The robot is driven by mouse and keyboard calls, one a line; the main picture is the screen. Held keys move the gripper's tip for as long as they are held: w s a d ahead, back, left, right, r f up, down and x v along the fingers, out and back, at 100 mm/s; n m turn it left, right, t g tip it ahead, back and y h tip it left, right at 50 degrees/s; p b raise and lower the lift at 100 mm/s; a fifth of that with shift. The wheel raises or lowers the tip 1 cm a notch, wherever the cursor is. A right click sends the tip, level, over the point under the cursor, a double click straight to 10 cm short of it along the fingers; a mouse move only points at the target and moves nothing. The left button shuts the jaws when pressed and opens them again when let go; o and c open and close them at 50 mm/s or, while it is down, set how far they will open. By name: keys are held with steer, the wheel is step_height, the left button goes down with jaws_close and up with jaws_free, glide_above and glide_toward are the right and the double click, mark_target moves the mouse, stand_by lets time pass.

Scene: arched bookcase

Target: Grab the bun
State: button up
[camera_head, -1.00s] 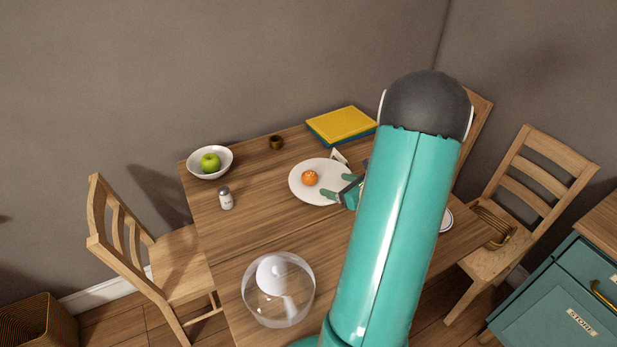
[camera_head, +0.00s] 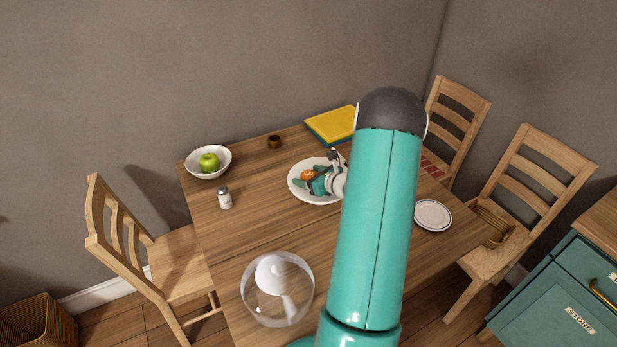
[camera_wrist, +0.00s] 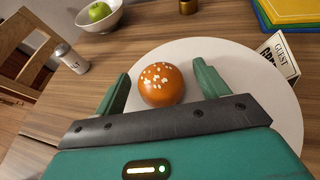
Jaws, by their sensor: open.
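The bun (camera_wrist: 161,84) is round and orange-brown with pale flecks on top. It lies on a white plate (camera_wrist: 270,100). In the wrist view my gripper (camera_wrist: 161,80) is open, with one teal finger on each side of the bun. Small gaps show between the bun and the fingers, so it is not held. In the head view the bun (camera_head: 307,174) shows partly behind my gripper (camera_head: 306,183), which is over the plate (camera_head: 318,199). Part of the plate is hidden by my gripper.
A card (camera_wrist: 281,58) stands at the plate's right edge. A bowl with a green apple (camera_head: 208,161), a shaker (camera_head: 225,198), a small brown cup (camera_head: 274,142), yellow and blue books (camera_head: 333,124), a glass dome (camera_head: 278,290) and a small plate (camera_head: 433,215) are around the table.

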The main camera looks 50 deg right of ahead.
steer(key=shift+w+f, duration=0.1)
steer(key=shift+w, duration=0.2)
steer(key=c, duration=1)
steer(key=shift+c, duration=0.2)
